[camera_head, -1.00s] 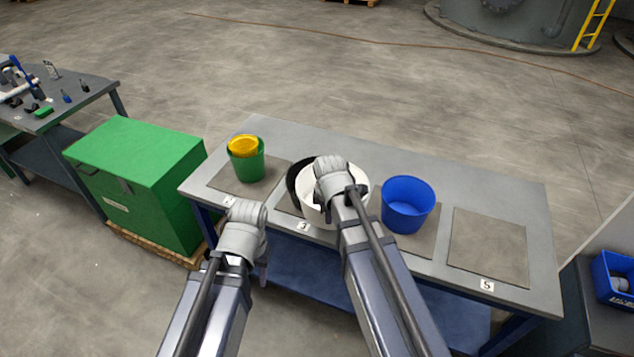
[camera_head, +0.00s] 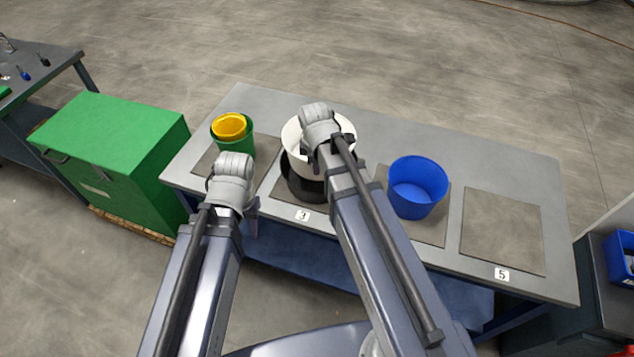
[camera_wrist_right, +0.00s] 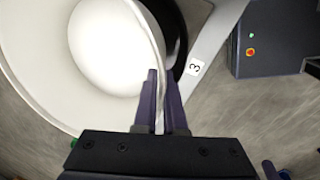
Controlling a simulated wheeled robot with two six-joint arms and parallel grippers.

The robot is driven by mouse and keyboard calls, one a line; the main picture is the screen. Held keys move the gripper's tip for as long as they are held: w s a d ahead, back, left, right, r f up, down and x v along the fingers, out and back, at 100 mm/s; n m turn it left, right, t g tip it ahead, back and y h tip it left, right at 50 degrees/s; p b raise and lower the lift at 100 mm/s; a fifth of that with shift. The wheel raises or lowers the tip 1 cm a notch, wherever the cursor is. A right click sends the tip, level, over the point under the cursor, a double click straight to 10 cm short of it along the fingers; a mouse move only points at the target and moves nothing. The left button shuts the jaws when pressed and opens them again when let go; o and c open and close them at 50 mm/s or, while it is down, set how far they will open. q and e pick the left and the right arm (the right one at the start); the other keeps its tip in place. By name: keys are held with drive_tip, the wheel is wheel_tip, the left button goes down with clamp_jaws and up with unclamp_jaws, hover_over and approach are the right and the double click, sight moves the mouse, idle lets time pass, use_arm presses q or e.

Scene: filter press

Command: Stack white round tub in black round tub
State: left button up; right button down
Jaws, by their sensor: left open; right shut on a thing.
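The white round tub (camera_head: 292,138) is at mat 3 in the head view, above the black round tub (camera_head: 303,186). Its lower part overlaps the black tub's far side; I cannot tell whether it is inside or just above. My right gripper (camera_wrist_right: 159,98) is shut on the white tub's rim in the right wrist view, where the black tub (camera_wrist_right: 172,30) shows as a dark curve behind it. My right arm hides part of both tubs in the head view. My left gripper (camera_head: 252,222) is open and empty at the table's front edge, left of the black tub.
A green tub (camera_head: 235,145) with a yellow tub (camera_head: 229,126) in it stands to the left. A blue tub (camera_head: 417,187) stands right of my right arm. Mat 5 (camera_head: 502,232) at the right is empty. A green chest (camera_head: 112,150) stands left of the table.

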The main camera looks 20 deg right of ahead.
drive_tip(key=shift+s+a+b+x, duration=0.1)
drive_tip(key=shift+s+b+x, duration=0.15)
drive_tip(key=shift+b+x, duration=1.15)
drive_tip(key=shift+s+a+b+x, duration=0.1)
drive_tip(key=shift+s+b+x, duration=0.2)
drive_tip(key=shift+b+x, duration=1.05)
drive_tip(key=shift+s+a+b+x, duration=0.1)
drive_tip(key=shift+s+b+x, duration=0.15)
drive_tip(key=shift+b+x, duration=1.1)
drive_tip(key=shift+f, duration=0.45)
drive_tip(key=shift+f, duration=0.3)
drive_tip(key=c, duration=1.3)
unclamp_jaws()
drive_tip(key=shift+o, duration=0.2)
drive_tip(key=shift+r, duration=0.15)
drive_tip(key=d+p+v, duration=0.1)
drive_tip(key=p+v, duration=1.1)
drive_tip(key=v, duration=0.1)
drive_tip(key=s+a+m+g, duration=0.2)
drive_tip(key=s+a+m, duration=0.8)
drive_tip(key=s, duration=0.2)
drive_tip(key=shift+f+m, duration=0.3)
drive_tip(key=shift+f, duration=0.15)
